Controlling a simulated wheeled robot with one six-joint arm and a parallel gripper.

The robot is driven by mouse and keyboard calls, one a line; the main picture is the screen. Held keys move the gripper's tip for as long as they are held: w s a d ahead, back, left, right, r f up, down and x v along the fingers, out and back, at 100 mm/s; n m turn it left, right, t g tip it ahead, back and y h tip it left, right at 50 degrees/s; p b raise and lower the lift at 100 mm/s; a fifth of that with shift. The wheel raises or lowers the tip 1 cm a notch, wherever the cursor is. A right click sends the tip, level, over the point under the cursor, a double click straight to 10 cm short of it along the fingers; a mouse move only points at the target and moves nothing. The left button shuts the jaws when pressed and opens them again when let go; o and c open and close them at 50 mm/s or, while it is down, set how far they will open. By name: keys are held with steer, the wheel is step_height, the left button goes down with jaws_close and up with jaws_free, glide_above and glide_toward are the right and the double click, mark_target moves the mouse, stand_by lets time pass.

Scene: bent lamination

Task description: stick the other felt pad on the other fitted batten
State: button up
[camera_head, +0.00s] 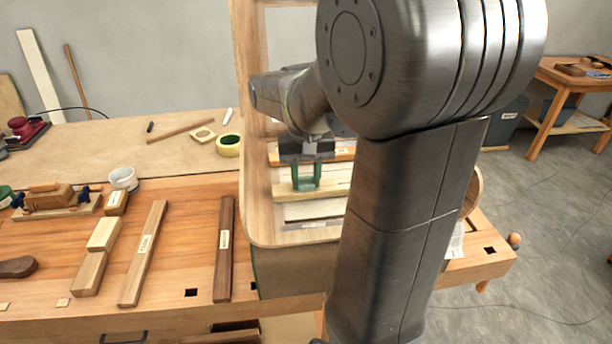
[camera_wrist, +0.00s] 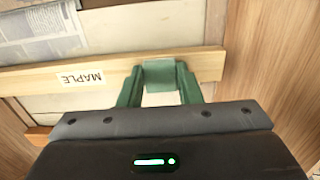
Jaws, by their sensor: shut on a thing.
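My gripper (camera_wrist: 160,78) reaches down into the bent wooden shell (camera_head: 256,200), its green fingers shut on a small grey-green pad (camera_wrist: 160,72). The pad is over a pale batten (camera_wrist: 30,80) labelled MAPLE, and its outline overlaps the batten's face. Whether it touches the wood I cannot tell. In the head view my gripper (camera_head: 306,180) is above the same pale batten (camera_head: 287,191). A more orange batten (camera_head: 340,154) with a white label lies behind it, mostly hidden by my arm. Its face cannot be seen clearly.
A sheet of newspaper (camera_wrist: 40,35) shows in the wrist view.

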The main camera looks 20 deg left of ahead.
steer(key=shift+f, duration=0.15)
steer(key=o, duration=0.9)
steer(key=shift+c, duration=0.2)
steer(key=shift+r+p, duration=3.1)
steer(key=shift+r, duration=0.45)
steer(key=shift+f, duration=0.1)
step_height(320, 180, down, 7)
steer(key=b, duration=0.6)
steer(key=shift+r, duration=0.35)
